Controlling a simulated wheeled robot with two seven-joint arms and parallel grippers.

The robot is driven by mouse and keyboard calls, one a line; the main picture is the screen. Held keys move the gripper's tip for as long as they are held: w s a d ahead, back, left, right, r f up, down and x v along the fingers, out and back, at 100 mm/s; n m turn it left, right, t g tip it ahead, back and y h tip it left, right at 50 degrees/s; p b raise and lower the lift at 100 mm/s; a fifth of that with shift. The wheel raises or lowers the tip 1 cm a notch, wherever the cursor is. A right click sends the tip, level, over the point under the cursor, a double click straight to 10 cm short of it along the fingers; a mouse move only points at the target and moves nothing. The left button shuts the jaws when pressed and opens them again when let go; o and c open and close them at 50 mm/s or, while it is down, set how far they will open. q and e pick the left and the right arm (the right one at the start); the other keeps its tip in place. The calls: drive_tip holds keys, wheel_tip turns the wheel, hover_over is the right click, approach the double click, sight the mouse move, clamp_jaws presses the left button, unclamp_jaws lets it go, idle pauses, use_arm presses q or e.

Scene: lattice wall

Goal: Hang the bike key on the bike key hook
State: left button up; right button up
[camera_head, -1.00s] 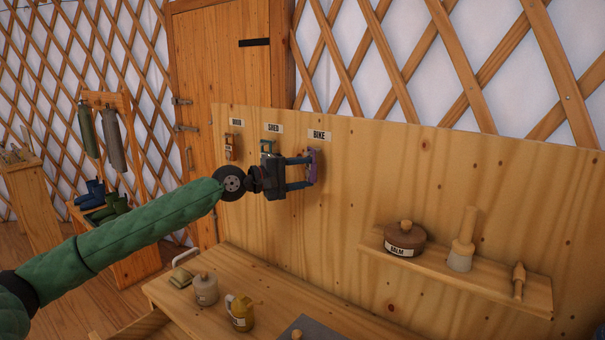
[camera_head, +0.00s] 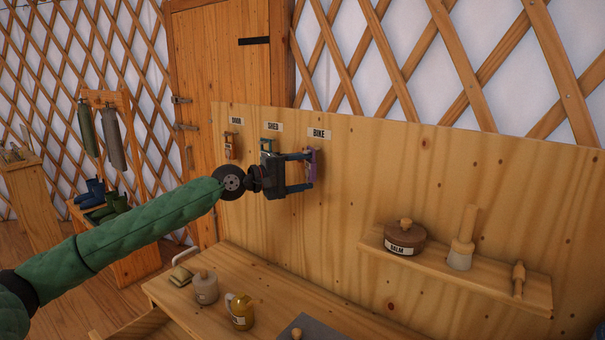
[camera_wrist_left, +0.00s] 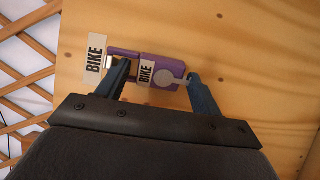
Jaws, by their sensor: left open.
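The purple bike key (camera_wrist_left: 176,68), with a white BIKE tag (camera_wrist_left: 146,73), is at the board under the BIKE label (camera_wrist_left: 96,57) in the left wrist view. A purple piece (camera_wrist_left: 122,53), which looks like the bike key hook, shows behind it, partly hidden. The key appears to be at the hook, but whether its loop is over the peg is unclear. My left gripper (camera_head: 305,172) is open, its fingers on either side of the key. In the head view, purple (camera_head: 315,160) shows by the fingertips. My right gripper is not in view.
A shelf (camera_head: 480,275) with a balm pot (camera_head: 404,240) is at right. The bench (camera_head: 265,275) below holds a yellow jug (camera_head: 240,312).

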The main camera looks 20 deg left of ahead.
use_arm(q)
drive_tip(key=shift+a+r, duration=0.15)
drive_tip(key=shift+a, duration=0.05)
drive_tip(key=v, duration=0.1)
drive_tip(key=b+v, duration=0.1)
drive_tip(key=v, duration=0.1)
drive_tip(key=shift+f, duration=0.25)
drive_tip(key=shift+b+v, duration=1)
drive_tip(key=shift+v, duration=1.25)
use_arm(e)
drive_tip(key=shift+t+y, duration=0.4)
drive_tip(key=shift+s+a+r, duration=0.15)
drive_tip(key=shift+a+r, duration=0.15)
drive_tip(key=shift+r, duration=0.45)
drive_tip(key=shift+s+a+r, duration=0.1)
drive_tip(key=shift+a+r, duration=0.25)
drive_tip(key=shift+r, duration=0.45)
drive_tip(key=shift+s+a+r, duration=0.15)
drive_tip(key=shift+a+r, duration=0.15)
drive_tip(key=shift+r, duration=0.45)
